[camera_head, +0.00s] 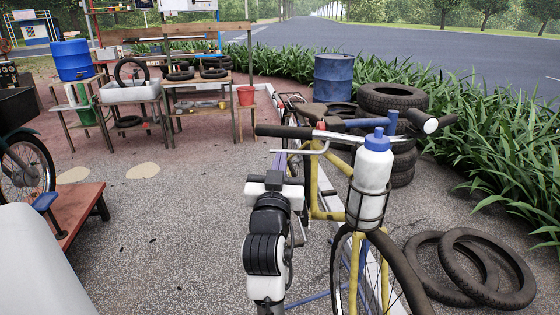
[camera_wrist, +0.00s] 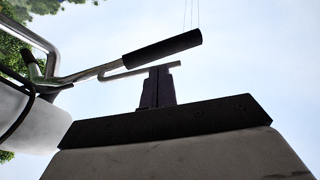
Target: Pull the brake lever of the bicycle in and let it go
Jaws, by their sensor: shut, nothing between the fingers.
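The yellow bicycle (camera_head: 316,190) stands in front of me with its handlebar across the view. The black left-hand grip (camera_head: 284,131) also shows in the wrist view (camera_wrist: 162,47). The silver brake lever (camera_head: 300,151) runs beneath that grip, apart from it; in the wrist view the lever (camera_wrist: 125,72) ends close by my fingertips. My gripper (camera_head: 279,158) points upward at the lever's outer end, with its dark fingers (camera_wrist: 158,86) shut together and empty. The fingertips overlap the lever in the wrist view; I cannot tell whether they touch it.
A white bottle (camera_head: 372,165) with a blue cap sits in a holder at the bicycle's front. Stacked tyres (camera_head: 393,98) and a blue drum (camera_head: 333,77) stand behind. Loose tyres (camera_head: 486,266) lie at right. A red platform (camera_head: 75,215) is at left; paving between is clear.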

